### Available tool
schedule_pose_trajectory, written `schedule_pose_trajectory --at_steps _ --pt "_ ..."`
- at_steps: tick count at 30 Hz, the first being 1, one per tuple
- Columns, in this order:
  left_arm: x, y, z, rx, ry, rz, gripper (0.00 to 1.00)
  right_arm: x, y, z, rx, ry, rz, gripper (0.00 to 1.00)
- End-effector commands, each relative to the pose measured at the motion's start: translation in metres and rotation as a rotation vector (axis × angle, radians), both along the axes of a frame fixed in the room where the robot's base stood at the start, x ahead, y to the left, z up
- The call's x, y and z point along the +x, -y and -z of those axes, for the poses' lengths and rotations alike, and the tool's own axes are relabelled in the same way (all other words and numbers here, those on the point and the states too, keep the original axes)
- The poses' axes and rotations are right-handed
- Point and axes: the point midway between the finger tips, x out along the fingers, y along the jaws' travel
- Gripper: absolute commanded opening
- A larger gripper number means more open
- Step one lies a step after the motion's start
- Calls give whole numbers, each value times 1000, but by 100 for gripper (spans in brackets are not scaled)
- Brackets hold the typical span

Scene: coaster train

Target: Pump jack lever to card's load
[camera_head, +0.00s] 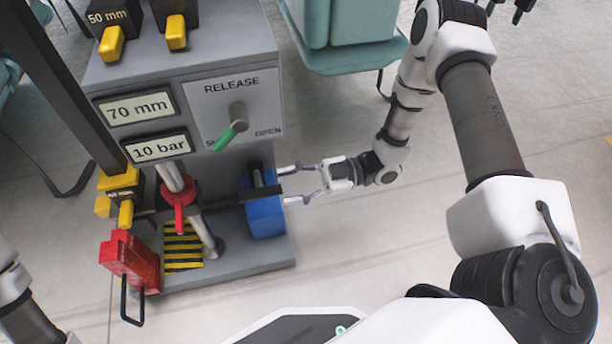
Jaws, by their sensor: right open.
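A blue pump block (265,217) stands on the right side of the grey jack stand. A dark lever bar (270,191) runs sideways across it, its right end near my right gripper. My right gripper (288,185) is open, its two fingers on either side of that end; I cannot tell whether they touch it. The stand carries two readouts, "70 mm" (137,107) and "10 bar" (157,147). A green-handled release lever (229,136) sits on a white RELEASE plate (237,104), its handle pointing down-left. I cannot identify a card. My left gripper is out of view.
A red block with a black loop handle (131,261) stands at the stand's front left. A red collar (180,195) is on the metal post above a yellow-black striped plate (183,246). Teal chairs (345,40) stand behind. Floor to the right is open.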

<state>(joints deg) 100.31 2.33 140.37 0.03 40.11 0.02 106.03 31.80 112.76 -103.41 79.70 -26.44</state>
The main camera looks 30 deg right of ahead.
Motion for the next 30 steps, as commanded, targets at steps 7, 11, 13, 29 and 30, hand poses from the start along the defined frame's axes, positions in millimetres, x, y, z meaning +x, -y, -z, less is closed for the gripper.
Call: schedule_pose_trajectory --at_steps 7,11,13,29,30 --pt "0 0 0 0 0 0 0 -12 43 0 -1 2 2 53" --pt "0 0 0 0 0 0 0 -14 47 0 -2 2 -1 53" --pt "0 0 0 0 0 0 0 -14 47 0 -2 1 -2 53" --pt "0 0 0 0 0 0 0 -13 47 0 -2 2 -1 53" --pt "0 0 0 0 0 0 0 -13 47 0 -2 2 -1 53"
